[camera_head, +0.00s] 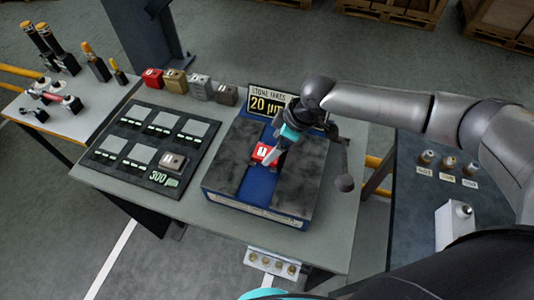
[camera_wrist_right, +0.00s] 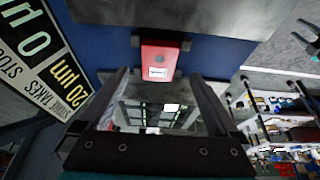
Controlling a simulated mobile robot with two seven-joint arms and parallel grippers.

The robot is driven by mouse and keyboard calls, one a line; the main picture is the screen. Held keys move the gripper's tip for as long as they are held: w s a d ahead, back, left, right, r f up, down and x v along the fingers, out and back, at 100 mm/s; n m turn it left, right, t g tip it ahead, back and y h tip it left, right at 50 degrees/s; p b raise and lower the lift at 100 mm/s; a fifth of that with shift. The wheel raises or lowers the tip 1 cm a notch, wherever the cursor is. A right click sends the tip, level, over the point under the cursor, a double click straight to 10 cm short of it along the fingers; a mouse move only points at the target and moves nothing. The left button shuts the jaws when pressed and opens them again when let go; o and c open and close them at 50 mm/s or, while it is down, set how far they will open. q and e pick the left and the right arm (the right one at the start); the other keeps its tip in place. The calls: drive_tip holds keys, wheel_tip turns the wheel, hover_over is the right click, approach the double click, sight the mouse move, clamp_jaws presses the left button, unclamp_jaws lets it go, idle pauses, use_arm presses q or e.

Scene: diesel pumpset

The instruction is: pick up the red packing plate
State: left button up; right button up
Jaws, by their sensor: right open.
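A small red packing plate (camera_head: 266,153) with a white label lies on the blue channel (camera_head: 259,182) between two dark slabs of the block on the table. In the right wrist view the red plate (camera_wrist_right: 159,58) sits just ahead of the fingers, roughly centred between them. My left gripper is not in view.
A sign reading 20 µm (camera_head: 268,103) stands close behind the block. A red block (camera_head: 152,79) and several other coloured blocks line the back edge. A dark panel (camera_head: 148,148) with pale pads lies to the left. A second table (camera_head: 425,215) stands at right.

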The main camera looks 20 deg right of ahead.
sight(267, 153)
drive_tip(key=shift+x, duration=1.95)
drive_tip(key=shift+w, duration=0.1)
clamp_jaws()
drive_tip(key=shift+r, duration=0.1)
